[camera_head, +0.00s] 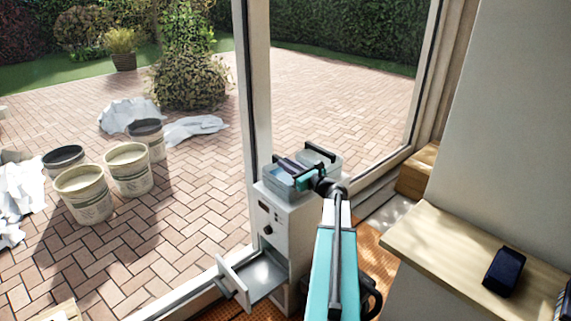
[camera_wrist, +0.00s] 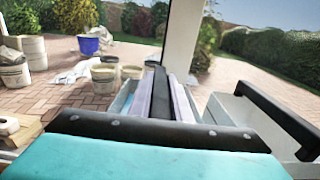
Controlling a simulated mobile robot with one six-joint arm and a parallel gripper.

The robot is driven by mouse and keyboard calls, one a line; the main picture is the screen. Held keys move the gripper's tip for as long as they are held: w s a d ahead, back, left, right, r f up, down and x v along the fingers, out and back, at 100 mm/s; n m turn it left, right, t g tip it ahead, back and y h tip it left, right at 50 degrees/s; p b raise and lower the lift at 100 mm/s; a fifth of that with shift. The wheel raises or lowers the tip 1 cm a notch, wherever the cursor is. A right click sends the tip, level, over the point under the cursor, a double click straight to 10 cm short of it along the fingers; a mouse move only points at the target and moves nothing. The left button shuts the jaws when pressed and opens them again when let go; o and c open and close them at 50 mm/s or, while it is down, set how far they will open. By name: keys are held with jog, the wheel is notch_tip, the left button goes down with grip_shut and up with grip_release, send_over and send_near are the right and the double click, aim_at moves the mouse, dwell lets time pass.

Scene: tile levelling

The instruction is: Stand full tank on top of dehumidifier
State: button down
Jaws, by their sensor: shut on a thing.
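The dehumidifier (camera_head: 292,235) is a pale upright box by the glass door frame, with a dark display and knob on its front. My gripper (camera_head: 291,170) is shut on the tank, from above; the exact grip is hard to see.
The dehumidifier's lower bay is open, with a flap (camera_head: 233,279) swung out at left. A wooden-topped ledge (camera_head: 440,242) with a dark device (camera_head: 503,271) stands at right. The door frame (camera_head: 257,95) rises close behind. Buckets (camera_head: 85,193) stand outside on the paving.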

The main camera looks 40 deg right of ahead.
jog(key=c, duration=2)
grip_release()
jog(key=shift+f, duration=0.1)
jog(key=o, duration=0.4)
jog(key=shift+c, duration=0.2)
jog(key=shift+r, duration=0.2)
jog(key=shift+s+a+b, duration=0.15)
jog(key=shift+s+b, duration=0.05)
jog(key=shift+s, duration=1.7)
jog(key=shift+s+a+b, duration=0.1)
jog(key=shift+s+b, duration=0.05)
jog(key=shift+s, duration=1.7)
